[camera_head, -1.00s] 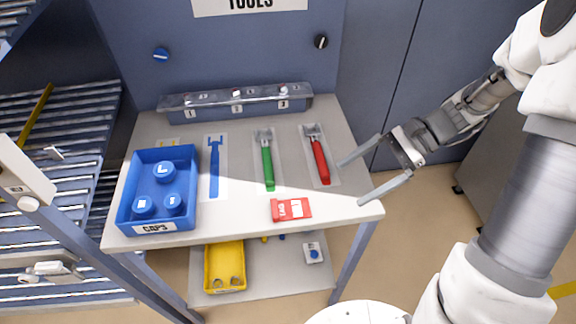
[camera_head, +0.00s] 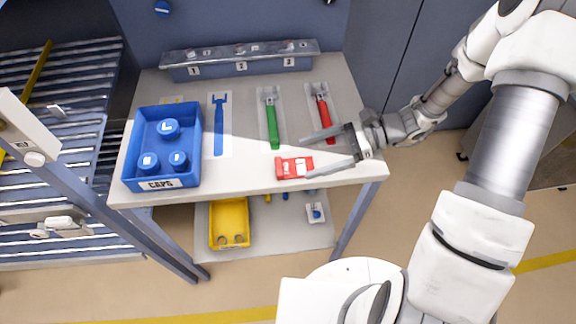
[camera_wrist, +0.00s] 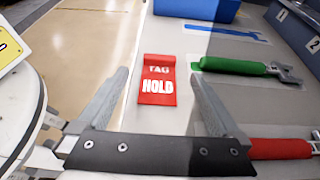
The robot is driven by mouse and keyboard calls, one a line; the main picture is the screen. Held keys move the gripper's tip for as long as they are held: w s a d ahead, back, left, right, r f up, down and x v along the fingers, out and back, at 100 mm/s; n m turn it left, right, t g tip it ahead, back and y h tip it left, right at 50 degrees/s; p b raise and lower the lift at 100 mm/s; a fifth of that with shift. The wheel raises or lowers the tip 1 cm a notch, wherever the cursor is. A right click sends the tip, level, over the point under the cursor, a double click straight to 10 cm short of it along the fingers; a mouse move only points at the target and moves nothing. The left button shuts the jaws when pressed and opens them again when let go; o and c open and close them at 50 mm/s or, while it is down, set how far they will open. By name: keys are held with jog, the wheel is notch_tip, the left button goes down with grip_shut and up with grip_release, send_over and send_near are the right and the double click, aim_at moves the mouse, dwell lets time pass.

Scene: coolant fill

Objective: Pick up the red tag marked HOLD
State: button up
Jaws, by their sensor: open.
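The red tag (camera_head: 294,167) lies flat near the front edge of the grey table, right of the blue caps bin. In the wrist view the tag (camera_wrist: 158,80) shows the words TAG and HOLD in white and sits ahead, between the lines of the two fingers. My gripper (camera_head: 306,157) is open and empty. Its fingers point left toward the tag, one at the far side and one at the near side of it. I cannot tell the height gap.
A blue bin (camera_head: 163,186) with several caps stands at the table's left. A blue tool (camera_head: 219,130), a green-handled tool (camera_head: 272,127) and a red-handled tool (camera_head: 325,122) lie behind the tag. A numbered rack (camera_head: 240,68) stands at the back. A yellow bin (camera_head: 229,224) sits on the lower shelf.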

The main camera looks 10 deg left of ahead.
aim_at(282, 165)
jog(key=shift+x, duration=3.2)
jog(key=shift+r, duration=0.15)
jog(key=shift+c, duration=0.2)
jog(key=c, duration=1.3)
